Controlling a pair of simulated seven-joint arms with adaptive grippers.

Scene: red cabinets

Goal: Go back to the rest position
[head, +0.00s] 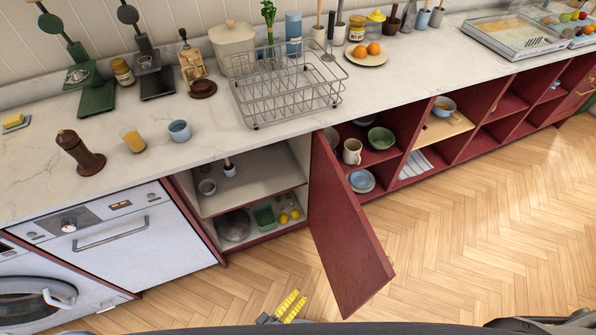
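My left gripper (289,307) shows at the bottom edge of the head view, left of the open red door's lower corner. Only its two yellow finger parts and a bit of grey show. They lie close together over the wood floor, with nothing seen held. The gap between them is too small to judge. My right gripper is not recognisable in the head view; only dark parts of mine show at the bottom right. The red cabinet door (345,235) stands open, swung out over the floor. The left gripper appears apart from it.
The open cabinet (250,192) holds cups, a bowl and yellow fruits. Open red shelves (480,140) with dishes run to the right. The counter (215,130) carries a dish rack (288,88), a brown mill (80,152) and a blue mug (179,131). The floor (480,230) at right is clear.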

